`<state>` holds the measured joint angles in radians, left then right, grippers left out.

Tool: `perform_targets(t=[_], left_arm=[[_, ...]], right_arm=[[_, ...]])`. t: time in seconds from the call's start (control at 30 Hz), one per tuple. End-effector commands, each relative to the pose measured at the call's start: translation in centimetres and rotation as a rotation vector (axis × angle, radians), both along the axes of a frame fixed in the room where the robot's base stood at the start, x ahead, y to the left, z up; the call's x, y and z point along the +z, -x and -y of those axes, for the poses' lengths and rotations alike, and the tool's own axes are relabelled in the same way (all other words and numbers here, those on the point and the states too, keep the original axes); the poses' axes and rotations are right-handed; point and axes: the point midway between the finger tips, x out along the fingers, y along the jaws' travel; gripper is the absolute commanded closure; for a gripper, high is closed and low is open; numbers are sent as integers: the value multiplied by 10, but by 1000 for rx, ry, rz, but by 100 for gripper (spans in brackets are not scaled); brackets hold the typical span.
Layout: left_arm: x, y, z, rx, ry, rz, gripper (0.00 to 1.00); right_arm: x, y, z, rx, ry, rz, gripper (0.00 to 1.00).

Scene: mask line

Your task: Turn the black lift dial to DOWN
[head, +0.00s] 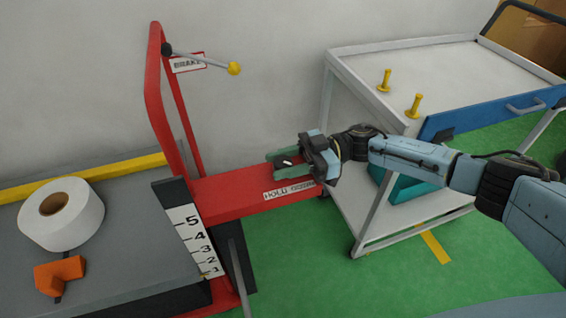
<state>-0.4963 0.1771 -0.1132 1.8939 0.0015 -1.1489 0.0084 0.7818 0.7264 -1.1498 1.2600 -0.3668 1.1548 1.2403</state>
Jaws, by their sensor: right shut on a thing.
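The black lift dial (288,162) sits on top of the red lift arm, and only a small dark part with a white mark shows between my fingers. My right gripper (283,163) comes in from the right, with its green fingers on either side of the dial, shut on it. The white label (289,190) on the front of the red arm reads HOLD and a further word, partly too small to read. The dial's exact heading is hard to tell. My left gripper is not in view.
The red lift frame (157,95) has a brake lever with a yellow knob (234,68). A grey platform at left bears a white roll (61,214) and an orange block (60,275), beside a number scale (194,240). A white cart (440,62) with yellow pegs stands right.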

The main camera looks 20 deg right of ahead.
Motion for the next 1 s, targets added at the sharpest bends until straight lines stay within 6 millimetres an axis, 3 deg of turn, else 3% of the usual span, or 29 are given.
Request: perform_targets(t=[0.07, 0.1, 0.23, 0.57, 1.0], left_arm=[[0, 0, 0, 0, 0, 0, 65], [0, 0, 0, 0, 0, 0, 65], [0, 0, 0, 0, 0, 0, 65], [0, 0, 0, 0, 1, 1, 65], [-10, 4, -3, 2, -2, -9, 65]], right_arm=[[1, 0, 0, 1, -1, 1, 86], [1, 0, 0, 1, -1, 1, 59], [0, 0, 0, 0, -1, 1, 42], [0, 0, 4, -2, 0, 0, 42], [0, -4, 67, -2, 1, 1, 42]])
